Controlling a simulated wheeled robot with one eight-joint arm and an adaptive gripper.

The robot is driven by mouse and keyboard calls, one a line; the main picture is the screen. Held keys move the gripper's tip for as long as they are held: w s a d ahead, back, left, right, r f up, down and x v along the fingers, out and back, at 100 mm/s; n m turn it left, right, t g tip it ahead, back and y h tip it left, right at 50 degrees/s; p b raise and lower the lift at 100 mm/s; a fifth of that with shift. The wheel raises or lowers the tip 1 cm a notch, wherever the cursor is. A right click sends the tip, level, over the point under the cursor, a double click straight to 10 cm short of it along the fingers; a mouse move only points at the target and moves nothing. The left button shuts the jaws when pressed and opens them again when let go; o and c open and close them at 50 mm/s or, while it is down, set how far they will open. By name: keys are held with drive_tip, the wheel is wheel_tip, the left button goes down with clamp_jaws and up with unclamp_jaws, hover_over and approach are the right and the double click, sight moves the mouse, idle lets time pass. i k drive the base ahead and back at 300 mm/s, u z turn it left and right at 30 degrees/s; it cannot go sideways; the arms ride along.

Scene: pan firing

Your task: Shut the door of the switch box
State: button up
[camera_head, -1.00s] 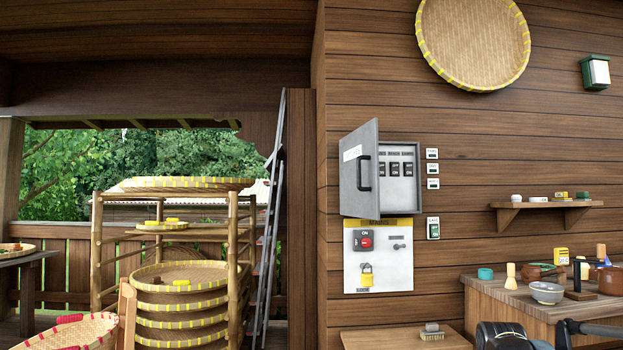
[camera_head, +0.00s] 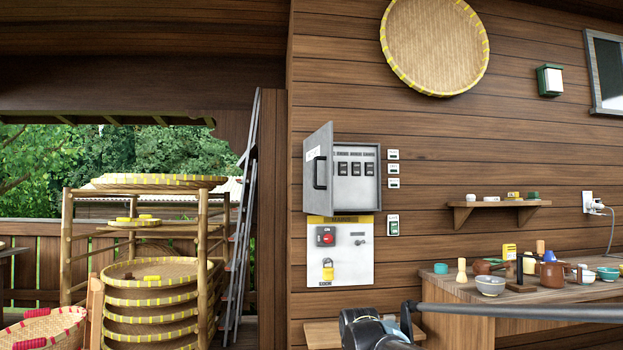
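The grey switch box (camera_head: 367,193) is fixed to the plank wall near the middle of the view. Its door (camera_head: 319,170) stands open, hinged on the left, with a dark handle on its outer face. Several black switches show inside. Below it is a white panel (camera_head: 345,262) with a red switch and a yellow padlock. Part of my arm shows at the bottom, right of and below the box. My gripper's fingertips cannot be made out, so whether it is open or shut is unclear.
A wooden counter (camera_head: 465,292) with bowls and pots stands at the right. A small shelf (camera_head: 500,204) is above it. A low wooden surface (camera_head: 322,334) sits below the panel. A rack of woven trays (camera_head: 152,275) and a ladder (camera_head: 243,210) stand at the left.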

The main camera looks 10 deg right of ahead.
sight(318, 200)
drive_tip(key=u, duration=0.05)
drive_tip(key=i, duration=1)
drive_tip(key=z, duration=0.05)
